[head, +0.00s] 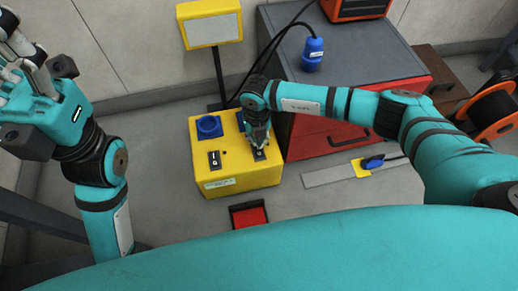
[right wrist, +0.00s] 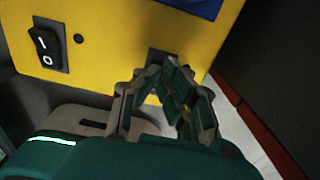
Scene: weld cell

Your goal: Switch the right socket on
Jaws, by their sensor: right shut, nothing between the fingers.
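A yellow socket box (head: 237,176) stands on the floor in the middle of the head view. It has a left blue socket (head: 208,126) and a right blue socket (head: 241,118), partly hidden by my right arm. Below them are a left rocker switch (head: 214,160) and a right rocker switch (head: 259,155). My right gripper (head: 259,143) is shut and empty, its fingertips at the right switch. In the right wrist view the fingers (right wrist: 175,88) cover most of that switch, so its position and any contact cannot be told. My left gripper (head: 28,70) is raised at the far left, open and empty.
A grey-topped red cabinet (head: 345,60) stands just right of the box, with a blue plug (head: 313,50) on it. A yellow sign (head: 212,30) rises behind the box. A red pedal (head: 249,214) lies in front. An orange reel (head: 495,112) is at right.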

